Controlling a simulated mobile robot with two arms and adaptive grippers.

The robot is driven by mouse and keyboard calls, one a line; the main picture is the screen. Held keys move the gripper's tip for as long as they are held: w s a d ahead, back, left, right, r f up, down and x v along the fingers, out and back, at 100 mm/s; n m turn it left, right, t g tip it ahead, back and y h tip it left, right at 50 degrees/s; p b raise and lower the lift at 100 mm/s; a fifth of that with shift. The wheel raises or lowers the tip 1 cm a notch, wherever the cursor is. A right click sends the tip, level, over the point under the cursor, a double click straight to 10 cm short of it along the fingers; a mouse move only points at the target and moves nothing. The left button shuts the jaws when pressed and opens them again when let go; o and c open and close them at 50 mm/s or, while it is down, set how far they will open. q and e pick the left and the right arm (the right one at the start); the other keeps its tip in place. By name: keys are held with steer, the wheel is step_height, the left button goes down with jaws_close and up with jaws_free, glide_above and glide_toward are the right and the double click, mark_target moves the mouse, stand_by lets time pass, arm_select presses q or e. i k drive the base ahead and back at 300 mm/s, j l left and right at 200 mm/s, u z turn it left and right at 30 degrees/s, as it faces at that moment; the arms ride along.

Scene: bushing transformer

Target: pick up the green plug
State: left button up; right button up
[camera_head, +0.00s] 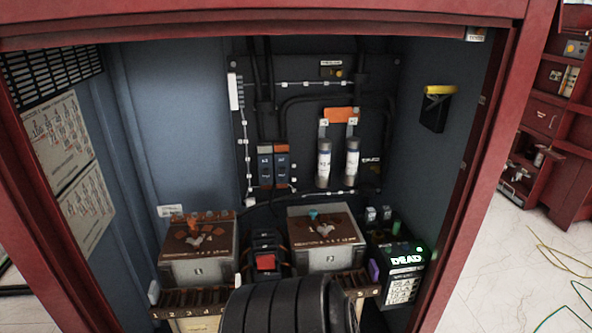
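A small green piece (396,227), which looks like the green plug, stands upright at the back of the black box (400,284) at the lower right of the cabinet. It is small, and its lower end is hard to make out. A teal piece (313,214) sits on top of the right brown-topped box (325,254).
The red cabinet frame (497,130) bounds the opening. A black box shows lit "DEAD" lettering. A left brown-topped box (198,268), a red switch (265,262) and a yellow handle (440,90) are inside. A black ribbed shape (285,308) blocks the bottom middle.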

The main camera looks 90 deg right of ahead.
mark_target(397, 224)
steer(key=z, duration=2)
steer(key=j+z, duration=0.15)
steer(key=z, duration=0.3)
steer(key=i+j+z, duration=0.1)
steer(key=z, duration=0.35)
steer(key=j+z, duration=0.25)
steer(key=z, duration=0.15)
steer(key=j+z, duration=0.15)
steer(key=z, duration=0.3)
